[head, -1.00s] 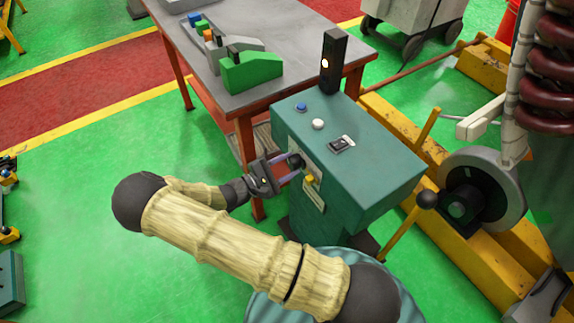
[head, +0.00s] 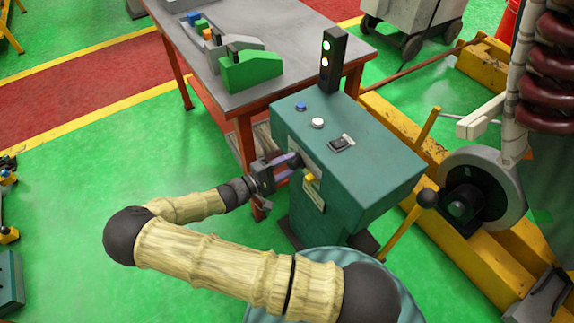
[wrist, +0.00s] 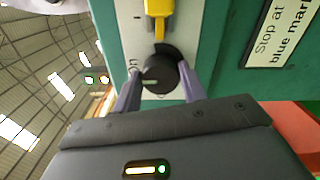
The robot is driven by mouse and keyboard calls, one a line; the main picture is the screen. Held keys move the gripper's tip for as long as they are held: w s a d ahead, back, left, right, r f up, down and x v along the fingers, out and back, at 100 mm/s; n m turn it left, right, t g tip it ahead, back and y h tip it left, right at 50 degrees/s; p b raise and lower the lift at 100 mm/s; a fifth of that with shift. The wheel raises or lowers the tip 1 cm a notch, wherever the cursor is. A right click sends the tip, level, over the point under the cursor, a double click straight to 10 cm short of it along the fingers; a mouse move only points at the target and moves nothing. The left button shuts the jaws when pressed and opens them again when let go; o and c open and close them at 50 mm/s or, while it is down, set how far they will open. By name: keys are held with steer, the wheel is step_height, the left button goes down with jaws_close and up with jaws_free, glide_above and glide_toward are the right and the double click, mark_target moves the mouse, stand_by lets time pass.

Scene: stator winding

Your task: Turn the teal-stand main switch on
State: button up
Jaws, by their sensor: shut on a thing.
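The teal stand (head: 375,180) stands in the middle of the head view. Its main switch is a round black knob on a pale plate on the front face, and it shows clearly in the wrist view (wrist: 162,72). My gripper (head: 290,160) reaches it from the left, its fingers closed on both sides of the knob. In the wrist view the knob's pale pointer line lies toward the left, close to the "On" lettering (wrist: 133,67). The fingers hide part of the knob in the head view.
A yellow part (wrist: 158,12) sits beside the knob on the plate. A blue button (head: 301,106), a white button (head: 317,123) and a black rocker (head: 342,144) are on the stand's top. A workbench (head: 270,60) stands behind; a yellow frame (head: 470,260) lies to the right.

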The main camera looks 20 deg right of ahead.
steer(key=o, duration=1)
steer(key=shift+c, duration=0.2)
steer(key=shift+a, duration=0.1)
steer(key=b+v, duration=0.1)
steer(key=v, duration=1.6)
steer(key=shift+a+b, duration=0.15)
steer(key=shift+b, duration=0.15)
